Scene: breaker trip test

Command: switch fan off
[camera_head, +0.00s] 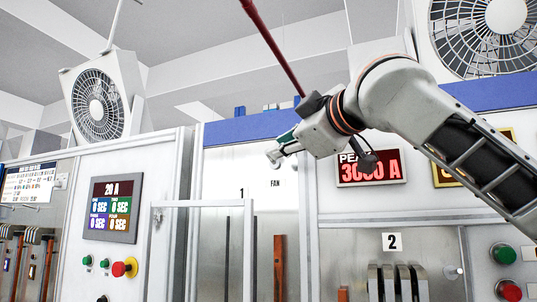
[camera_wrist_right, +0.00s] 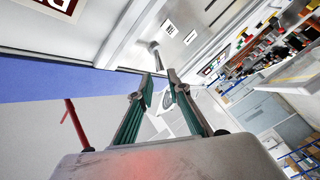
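The FAN label (camera_head: 275,183) is on the pale panel below my right gripper (camera_head: 275,156). In the head view the gripper covers the panel area just above the label, so the fan switch cannot be made out clearly there. In the right wrist view a small grey lever (camera_wrist_right: 155,50), which looks like the switch, stands out from the panel just beyond the fingertips. My right gripper (camera_wrist_right: 160,75) has its green-sided fingers apart with a narrow gap and nothing held between them. Whether a fingertip touches the lever cannot be told. My left gripper is not in view.
A white box fan (camera_head: 100,105) stands on the left cabinet, and another fan (camera_head: 490,35) is at the upper right. A framed glass guard (camera_head: 205,204) stands left of the label. A red PEAK display (camera_head: 370,168) is to the right.

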